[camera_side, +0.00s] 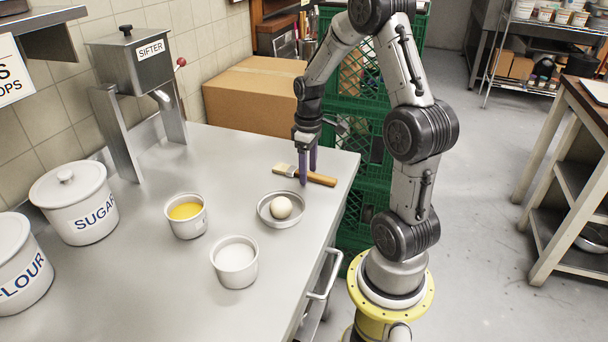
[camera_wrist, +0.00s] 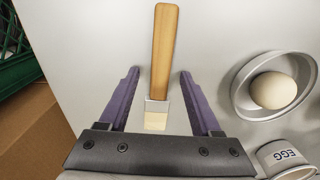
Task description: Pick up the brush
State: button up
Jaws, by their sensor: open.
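The brush (camera_side: 312,175) lies flat on the steel counter near its right edge. It has a wooden handle and pale bristles. In the wrist view the brush (camera_wrist: 165,55) runs lengthwise between my two purple fingers, with the handle reaching out beyond the fingertips and the bristles toward the palm. My gripper (camera_side: 308,181) is open and points down over the brush; in the wrist view my gripper (camera_wrist: 159,72) shows a clear gap on both sides of the brush. The side view does not show clearly how high the fingertips are above the counter.
A metal dish (camera_side: 266,217) holding an egg (camera_side: 281,207) sits close by. A cup with yellow contents (camera_side: 187,227) and a white-filled cup (camera_side: 235,275) stand farther off. A cardboard box (camera_side: 228,108) and green crates (camera_side: 351,205) border the counter. Sugar (camera_side: 95,226) and flour canisters stand left.

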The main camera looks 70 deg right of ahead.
jog(key=shift+c, duration=0.3)
grip_shut()
jog(key=shift+r, duration=0.1)
jog(key=shift+r, duration=0.4)
notch_tip(320, 180, up, 2)
jog(key=shift+r, duration=0.2)
jog(key=s+a+r, duration=0.9)
jog(key=s, duration=0.1)
jog(key=shift+s+a+r, duration=0.2)
jog(key=shift+r, duration=0.15)
